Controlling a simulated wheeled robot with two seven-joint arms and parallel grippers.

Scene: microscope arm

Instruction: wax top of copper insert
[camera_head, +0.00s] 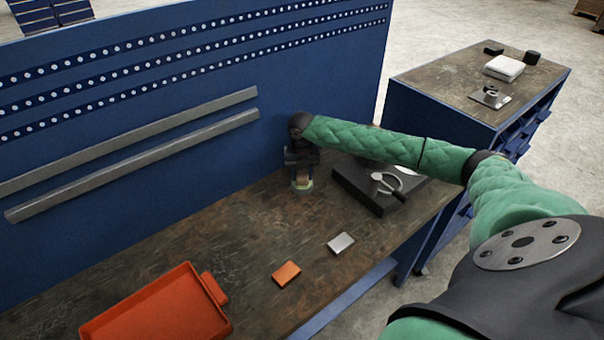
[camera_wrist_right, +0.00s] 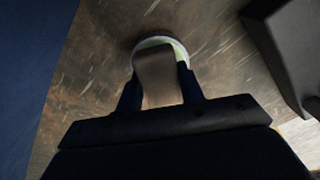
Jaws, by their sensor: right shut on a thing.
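The copper insert (camera_head: 286,273) is a small orange-copper block lying flat on the workbench, near its front edge. My right gripper (camera_head: 301,168) is far from it, low over the back of the bench by the blue panel. In the right wrist view my right gripper (camera_wrist_right: 160,95) is shut on a grey-brown block-like thing (camera_wrist_right: 157,75), perhaps an applicator. Just beyond that block is a round, pale-rimmed dish (camera_wrist_right: 178,44) with pale greenish contents, partly hidden by it. Whether block and dish touch, I cannot tell. My left gripper is not in view.
A silver block (camera_head: 340,243) lies beside the copper insert. A red tray (camera_head: 206,333) stands at the front left. A black fixture with a metal lever (camera_head: 352,190) stands right of my right gripper. The blue perforated panel (camera_head: 200,100) closes the back.

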